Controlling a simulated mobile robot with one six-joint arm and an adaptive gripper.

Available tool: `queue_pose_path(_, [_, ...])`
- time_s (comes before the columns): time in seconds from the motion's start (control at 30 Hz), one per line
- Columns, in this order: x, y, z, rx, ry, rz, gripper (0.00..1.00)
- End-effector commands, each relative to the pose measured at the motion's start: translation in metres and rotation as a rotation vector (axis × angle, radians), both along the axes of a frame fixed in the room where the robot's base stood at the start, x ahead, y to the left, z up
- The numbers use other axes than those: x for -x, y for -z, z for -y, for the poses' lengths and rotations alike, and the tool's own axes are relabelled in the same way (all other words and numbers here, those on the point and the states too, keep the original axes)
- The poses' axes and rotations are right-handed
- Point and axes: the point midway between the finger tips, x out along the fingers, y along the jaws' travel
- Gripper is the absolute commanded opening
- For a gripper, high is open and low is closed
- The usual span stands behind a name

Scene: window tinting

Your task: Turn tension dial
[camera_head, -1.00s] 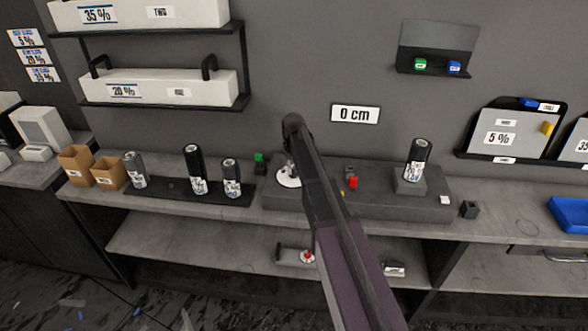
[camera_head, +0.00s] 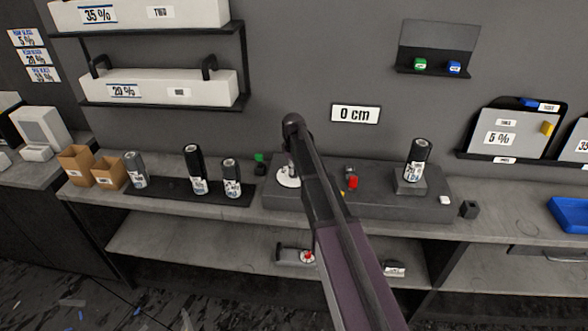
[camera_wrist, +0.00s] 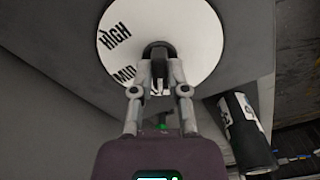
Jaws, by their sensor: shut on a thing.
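The tension dial is a white disc (camera_wrist: 195,35) in the wrist view, printed HIGH and MID, with a dark knob (camera_wrist: 157,50) at its middle. My gripper (camera_wrist: 158,78) is shut on the knob, one finger on each side. A pale pointer mark on the knob lies between the fingers, toward the gripper's palm. In the head view, the white dial disc (camera_head: 287,179) shows at the left end of the grey machine block (camera_head: 320,204). My arm partly covers it there, and the gripper's fingertips are largely hidden.
Several dark film rolls (camera_head: 196,170) stand left of the machine, and another roll (camera_head: 417,160) stands on its right end. A red button (camera_head: 353,182) is right of my arm. A sign (camera_head: 355,114) reading 0 cm hangs above. A blue tray (camera_head: 570,214) is at far right.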

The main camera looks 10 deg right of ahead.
Motion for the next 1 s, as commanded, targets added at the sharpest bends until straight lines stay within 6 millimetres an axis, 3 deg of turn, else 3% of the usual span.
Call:
queue_pose_path(0.3, [0.0017, 0.0004, -0.0006, -0.001, -0.004, -0.004, 0.0])
queue_pose_path(0.33, [0.0017, 0.0004, -0.0006, -0.002, -0.004, -0.004, 0.23])
queue_pose_path(0.43, [0.0015, 0.0004, -0.0005, -0.001, -0.004, -0.004, 0.53])
queue_pose_path(1.0, [0.0004, 0.0001, 0.0002, -0.001, 0.019, -0.001, 0.54])
